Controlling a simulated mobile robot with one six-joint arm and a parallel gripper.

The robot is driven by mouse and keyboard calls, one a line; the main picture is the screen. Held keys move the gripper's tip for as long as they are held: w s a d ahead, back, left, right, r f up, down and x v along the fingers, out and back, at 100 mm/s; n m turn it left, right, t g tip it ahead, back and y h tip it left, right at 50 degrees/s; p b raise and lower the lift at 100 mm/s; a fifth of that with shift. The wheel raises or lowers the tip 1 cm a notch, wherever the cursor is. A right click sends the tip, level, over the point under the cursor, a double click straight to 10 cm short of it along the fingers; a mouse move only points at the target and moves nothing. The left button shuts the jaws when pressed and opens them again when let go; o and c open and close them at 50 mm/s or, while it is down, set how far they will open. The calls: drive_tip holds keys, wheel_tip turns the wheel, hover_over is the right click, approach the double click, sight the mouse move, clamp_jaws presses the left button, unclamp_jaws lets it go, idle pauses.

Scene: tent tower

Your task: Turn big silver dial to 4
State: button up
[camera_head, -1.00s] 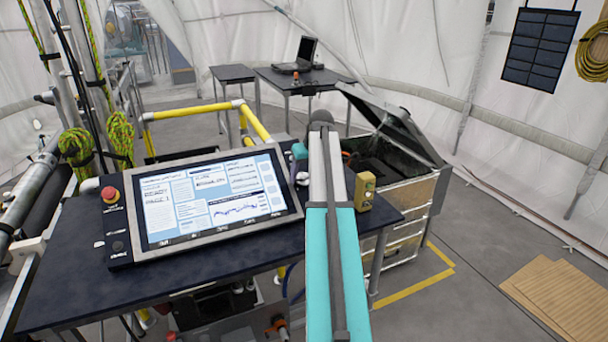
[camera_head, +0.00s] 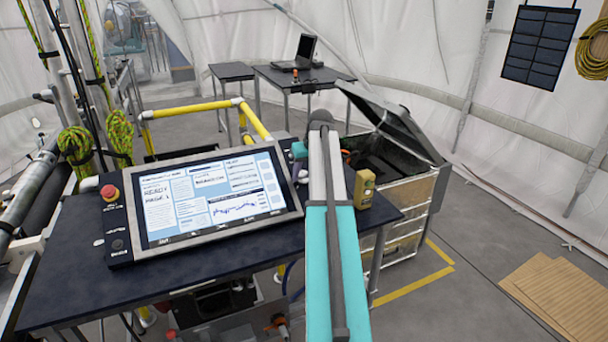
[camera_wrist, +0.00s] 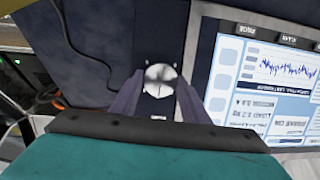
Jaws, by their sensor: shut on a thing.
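The big silver dial (camera_wrist: 160,79) shows in the wrist view as a round, bright metal knob on a dark panel beside the screen. My gripper (camera_wrist: 157,90) has one finger on each side of the dial and is shut on it. A thin line crosses the dial's face, but no numbers can be read, so its setting cannot be told.
The screen (camera_head: 215,200) stands tilted on the dark table (camera_head: 60,285). A red button (camera_head: 109,193) is on its left. A yellow device (camera_head: 364,188) stands right of my arm. An open crate (camera_head: 405,205) is behind the table.

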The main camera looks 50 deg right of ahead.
drive_tip(key=m, duration=0.3)
drive_tip(key=shift+s+d+t+y, duration=0.1)
drive_tip(key=shift+t+y, duration=0.2)
drive_tip(key=m, duration=0.4)
drive_tip(key=shift+s+m+t+b, duration=0.1)
drive_tip(key=shift+m+t+b, duration=0.25)
drive_tip(key=shift+m+t, duration=0.05)
drive_tip(key=shift+y, duration=0.3)
drive_tip(key=o, duration=1.1)
drive_tip(key=shift+c, duration=0.2)
drive_tip(key=b+v, duration=0.3)
drive_tip(key=v, duration=1)
drive_tip(key=shift+s+r+b, duration=0.25)
drive_tip(key=shift+b, duration=0.1)
